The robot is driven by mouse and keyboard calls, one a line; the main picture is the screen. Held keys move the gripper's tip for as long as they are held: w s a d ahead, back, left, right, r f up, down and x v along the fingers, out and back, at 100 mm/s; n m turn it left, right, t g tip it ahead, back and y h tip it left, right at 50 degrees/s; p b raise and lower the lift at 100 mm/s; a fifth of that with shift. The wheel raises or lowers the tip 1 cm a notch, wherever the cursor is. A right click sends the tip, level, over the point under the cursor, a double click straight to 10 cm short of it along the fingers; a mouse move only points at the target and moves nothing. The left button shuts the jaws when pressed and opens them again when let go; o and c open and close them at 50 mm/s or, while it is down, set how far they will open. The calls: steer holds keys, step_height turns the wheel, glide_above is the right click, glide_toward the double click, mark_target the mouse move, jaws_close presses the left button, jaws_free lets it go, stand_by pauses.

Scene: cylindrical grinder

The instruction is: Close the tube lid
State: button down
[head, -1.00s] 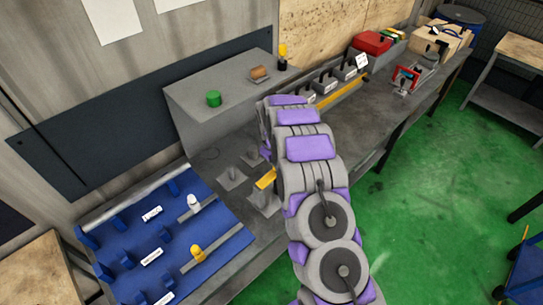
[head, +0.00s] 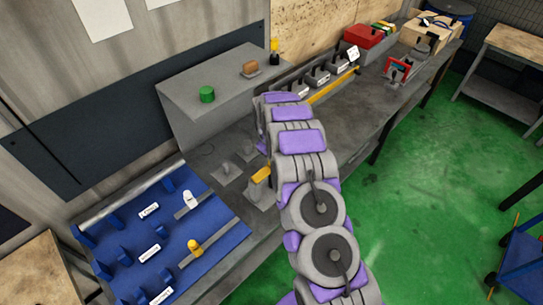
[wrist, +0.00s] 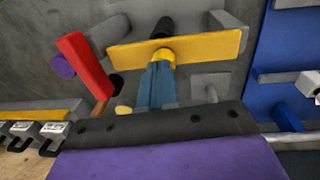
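In the wrist view a flat yellow bar (wrist: 185,47) lies across the grey fixtures, with a yellow collar and a blue upright part (wrist: 156,85) below it. A tilted red block (wrist: 85,65) with a purple round end stands to its left. I cannot tell which of these is the tube lid. My gripper's dark front edge and purple casing (wrist: 165,150) fill the bottom of the wrist view; its fingertips are not clearly shown. In the head view the yellow bar (head: 262,174) shows beside my arm, which hides the gripper.
A blue panel (head: 150,245) with white labels and small white and yellow parts lies at the left. Labelled grey blocks (head: 318,77) and a red box (head: 368,36) stand along the bench.

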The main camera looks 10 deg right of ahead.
steer(key=shift+s+f, duration=0.1)
steer(key=shift+r, duration=0.2)
step_height(320, 180, up, 14)
steer(key=b, duration=0.1)
steer(key=shift+a+f, duration=0.15)
steer(key=shift+a, duration=0.05)
steer(key=s+r+m+g+b, duration=0.1)
steer(key=s+r+m+b, duration=0.2)
steer(key=s, duration=0.8)
steer(key=s+r+b, duration=0.3)
steer(key=s+b, duration=0.3)
steer(key=s, duration=0.5)
steer(key=s+f+m+b, duration=0.2)
steer(key=s+f+b, duration=0.1)
steer(key=s, duration=1.1)
steer(key=s+d+f+m+g+y+b, duration=0.1)
steer(key=s+f+b, duration=0.3)
steer(key=s, duration=1)
steer(key=shift+d+m, duration=0.2)
steer(key=shift+m, duration=0.2)
